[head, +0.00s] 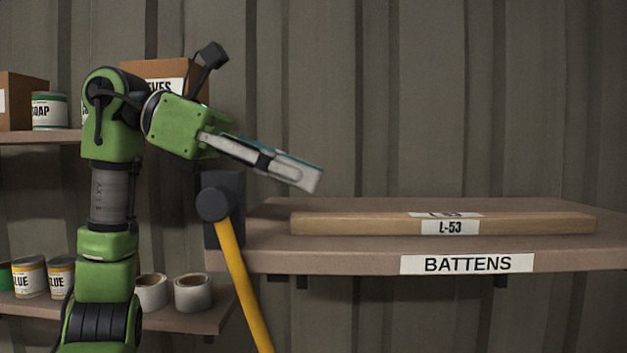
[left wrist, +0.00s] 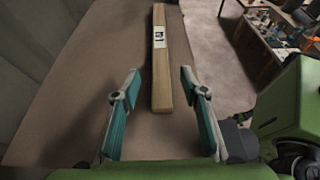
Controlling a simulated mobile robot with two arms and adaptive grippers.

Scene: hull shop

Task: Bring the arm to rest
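My left arm rises at the left of the head view and bends over to the right. Its gripper (head: 308,178) points right and slightly down, above the left end of a wooden batten labelled L-53 (head: 350,225). In the left wrist view the two teal fingers of the gripper (left wrist: 159,75) stand wide apart with nothing between their tips. The batten (left wrist: 165,90) lies beyond and below them on the shelf, apart from the fingers. My right gripper is not in view.
The batten lies on a shelf marked BATTENS (head: 330,259). Shelves with cans (head: 30,278), white rolls (head: 193,293) and boxes (head: 22,100) are behind my arm. A cluttered table (left wrist: 275,30) shows far right.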

